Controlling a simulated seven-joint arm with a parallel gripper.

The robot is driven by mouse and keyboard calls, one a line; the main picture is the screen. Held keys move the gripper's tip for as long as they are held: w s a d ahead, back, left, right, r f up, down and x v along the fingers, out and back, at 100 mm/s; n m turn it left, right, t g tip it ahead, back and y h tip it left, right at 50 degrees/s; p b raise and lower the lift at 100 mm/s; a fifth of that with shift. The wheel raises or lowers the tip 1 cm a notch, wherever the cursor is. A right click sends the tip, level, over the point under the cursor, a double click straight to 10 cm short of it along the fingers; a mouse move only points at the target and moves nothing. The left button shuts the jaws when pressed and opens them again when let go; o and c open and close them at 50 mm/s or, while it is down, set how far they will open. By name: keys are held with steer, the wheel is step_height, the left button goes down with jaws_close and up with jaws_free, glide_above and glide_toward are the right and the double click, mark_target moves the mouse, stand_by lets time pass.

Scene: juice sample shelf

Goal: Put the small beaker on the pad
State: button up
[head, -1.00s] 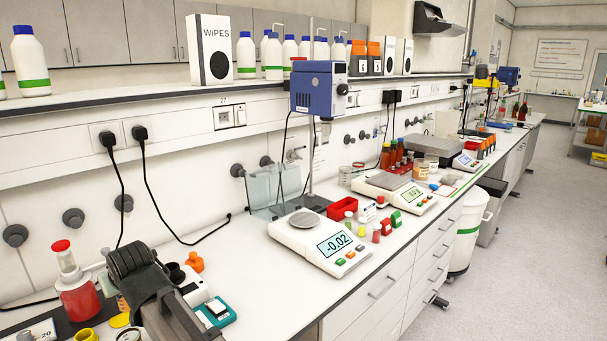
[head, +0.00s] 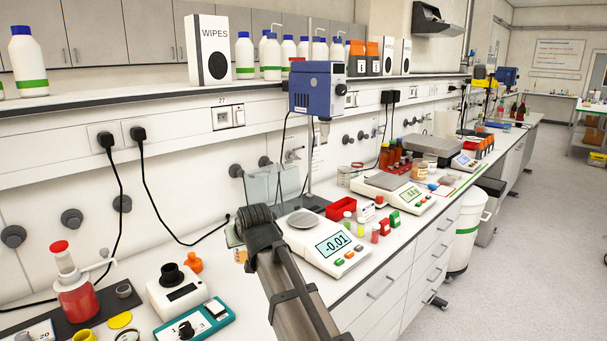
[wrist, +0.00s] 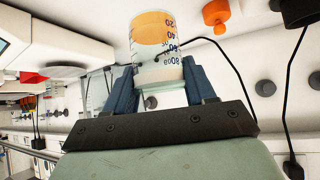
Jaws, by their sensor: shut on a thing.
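My gripper (wrist: 158,72) is shut on the small beaker (wrist: 155,38), a clear graduated vessel with blue marks and yellow-orange at one end. The blue fingers lie on either side of it. In the head view, my gripper (head: 240,236) is above the bench, left of the front balance, and largely hides the beaker. I cannot tell for sure which surface is the pad. A dark flat mat (head: 104,308) lies at the lower left under a red bottle (head: 76,290), and the balance has a round pan (head: 303,219).
The front balance (head: 345,262) stands right of my gripper, with a clear shield (head: 270,187) and a blue overhead unit (head: 318,88) behind. An orange stopper (head: 192,264), a white knob device (head: 177,293) and a teal device (head: 200,322) are at left. Small vials stand beyond the balance.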

steer(key=w+d+m+t+h, duration=0.1)
steer(key=w+d+m+h, duration=0.2)
steer(key=d, duration=1.4)
steer(key=w+d+m+h, duration=0.15)
steer(key=w+d, duration=0.35)
steer(key=d, duration=1.2)
steer(key=s+a+r+n+g+y, duration=0.1)
steer(key=s+a+n+y, duration=0.15)
steer(key=a, duration=1.45)
steer(key=s+a+r+n+y, duration=0.1)
steer(key=s+a+n+y, duration=0.15)
steer(key=a, duration=1.55)
steer(key=s+a+n+g+y, duration=0.15)
steer(key=s+a, duration=0.25)
steer(key=a, duration=0.5)
steer(key=s+a+n+g+y, duration=0.1)
steer(key=s+a+n, duration=0.3)
steer(key=a, duration=0.6)
steer(key=s+a+f, duration=0.4)
steer(key=s+a, duration=0.5)
steer(key=a, duration=0.3)
steer(key=shift+g+y, duration=0.3)
steer(key=shift+g, duration=0.05)
steer(key=shift+d+f, duration=0.15)
steer(key=shift+f, duration=1.6)
steer(key=shift+d+f, duration=0.15)
steer(key=shift+f, duration=1.55)
steer(key=shift+f, duration=0.25)
steer(key=o, duration=1.2)
